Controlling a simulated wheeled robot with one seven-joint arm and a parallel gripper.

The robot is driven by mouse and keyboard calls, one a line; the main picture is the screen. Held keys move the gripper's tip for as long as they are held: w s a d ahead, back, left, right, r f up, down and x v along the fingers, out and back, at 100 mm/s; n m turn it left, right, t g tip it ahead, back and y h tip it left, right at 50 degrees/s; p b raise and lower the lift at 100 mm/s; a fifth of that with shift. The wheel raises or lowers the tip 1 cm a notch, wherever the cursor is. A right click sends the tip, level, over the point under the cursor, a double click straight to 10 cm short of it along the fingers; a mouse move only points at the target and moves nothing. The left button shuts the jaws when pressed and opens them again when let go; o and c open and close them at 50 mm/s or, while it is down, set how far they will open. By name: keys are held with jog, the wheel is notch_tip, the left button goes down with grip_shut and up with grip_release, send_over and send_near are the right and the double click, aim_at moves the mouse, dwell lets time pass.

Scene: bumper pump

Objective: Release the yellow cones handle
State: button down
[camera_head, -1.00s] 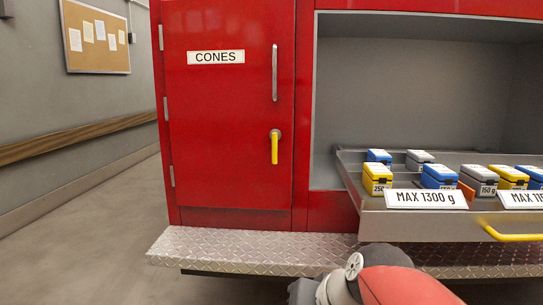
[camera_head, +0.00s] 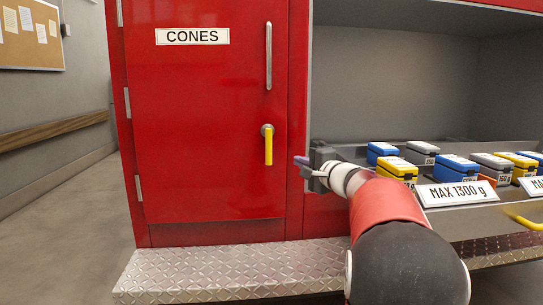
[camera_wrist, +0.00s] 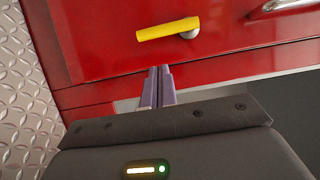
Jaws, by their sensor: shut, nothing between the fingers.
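The yellow cones handle (camera_head: 268,148) hangs straight down from its round grey mount on the red door labelled CONES (camera_head: 192,37). The door looks closed. The handle also shows in the wrist view (camera_wrist: 168,28), lying sideways there near the top. My gripper (camera_head: 299,160) is to the right of the handle, apart from it, in front of the red frame beside the door. In the wrist view the two purple fingers (camera_wrist: 158,72) are together with nothing between them, and a gap separates their tips from the handle.
A long grey bar handle (camera_head: 268,55) is above the yellow one. A pulled-out tray (camera_head: 482,222) with several blue, grey and yellow boxes and a MAX 1300 g sign is right of my gripper. A diamond-plate step (camera_head: 200,272) runs below the door.

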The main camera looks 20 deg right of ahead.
aim_at(269, 147)
jog(key=w+a+p, duration=0.1)
jog(key=w+p, duration=0.1)
jog(key=w, duration=0.7)
jog(key=shift+w+a, duration=0.35)
jog(key=shift+w, duration=0.05)
jog(key=shift+f, duration=0.2)
jog(key=shift+a+m+b, duration=0.15)
jog(key=shift+m+b, duration=0.25)
jog(key=shift+b, duration=0.15)
